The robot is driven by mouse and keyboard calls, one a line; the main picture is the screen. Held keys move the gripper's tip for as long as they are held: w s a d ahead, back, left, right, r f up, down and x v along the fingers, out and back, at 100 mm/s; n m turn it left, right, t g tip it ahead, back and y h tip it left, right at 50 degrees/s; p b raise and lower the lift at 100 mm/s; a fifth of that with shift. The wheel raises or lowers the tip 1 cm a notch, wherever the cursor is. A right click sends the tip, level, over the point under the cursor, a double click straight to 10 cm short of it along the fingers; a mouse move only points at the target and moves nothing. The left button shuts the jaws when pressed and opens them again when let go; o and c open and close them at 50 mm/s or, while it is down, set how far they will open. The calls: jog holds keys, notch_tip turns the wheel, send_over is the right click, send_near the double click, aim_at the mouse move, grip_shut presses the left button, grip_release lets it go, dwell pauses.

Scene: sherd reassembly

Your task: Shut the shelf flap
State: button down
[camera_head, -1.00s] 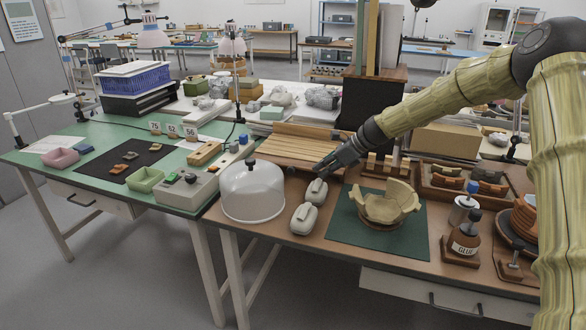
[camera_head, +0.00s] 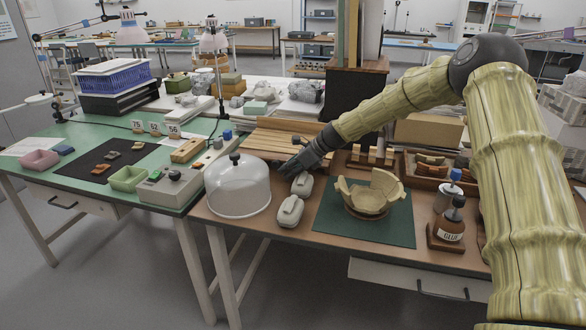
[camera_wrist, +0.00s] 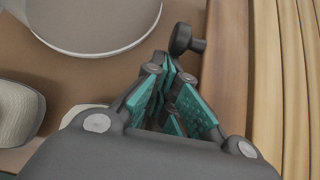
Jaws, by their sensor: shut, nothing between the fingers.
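The slatted wooden panel (camera_head: 285,138), which I take to be the shelf flap, lies low at the back of the brown bench. In the wrist view its pale slats (camera_wrist: 290,80) run along the right side behind a brown front board (camera_wrist: 226,70). A dark round knob (camera_wrist: 182,40) stands out from that board on a short stem. My gripper (camera_head: 284,174) is at the panel's front edge. In the wrist view my gripper (camera_wrist: 172,85) is shut and empty, with its tips just short of the knob; whether they touch it I cannot tell.
A clear dome (camera_head: 237,188) with a black knob stands close left of my gripper. Two pale rounded objects (camera_head: 290,211) lie in front of it. A part-built bowl (camera_head: 373,192) stands on a green mat (camera_head: 335,232) to the right. A glue bottle (camera_head: 451,225) is farther right.

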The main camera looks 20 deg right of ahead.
jog(key=shift+w+a+f, duration=0.15)
jog(key=shift+w+f, duration=0.1)
jog(key=shift+f, duration=0.2)
jog(key=shift+r, duration=0.1)
jog(key=shift+r+p, duration=0.1)
jog(key=shift+p, duration=0.2)
jog(key=shift+s+r+p, duration=0.1)
jog(key=shift+r+p, duration=0.05)
jog(key=shift+p, duration=0.15)
